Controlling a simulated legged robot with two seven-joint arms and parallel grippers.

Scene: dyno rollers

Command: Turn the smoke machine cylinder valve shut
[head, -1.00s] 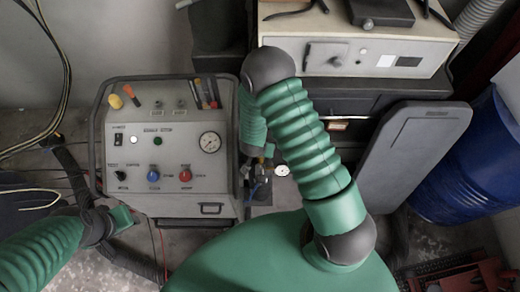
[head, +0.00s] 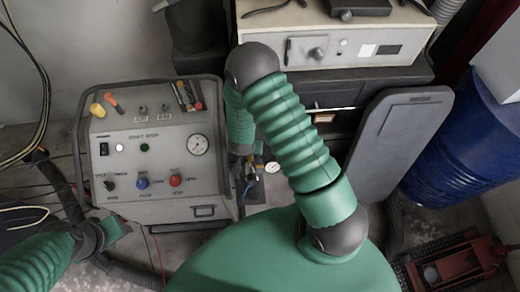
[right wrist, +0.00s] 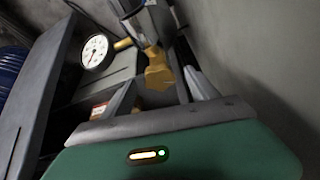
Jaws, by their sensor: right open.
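In the right wrist view a brass-yellow valve fitting (right wrist: 157,72) shows between the two fingers of my right gripper (right wrist: 157,95), which stand apart on either side of it. I cannot tell whether either finger touches it. A white round gauge (right wrist: 95,52) sits left of the fitting, joined by a brass stem. In the head view my right gripper (head: 246,178) is low beside the smoke machine, mostly hidden by my own arm. The small gauge (head: 272,167) shows just right of it. My left gripper (head: 112,232) is at the lower left; its fingers are unclear.
A grey control box (head: 160,160) with knobs and a dial stands left of my right arm. A beige instrument (head: 340,45) sits on a dark cabinet behind. A grey panel (head: 395,140), a blue barrel (head: 450,150) and a red jack (head: 460,265) are on the right.

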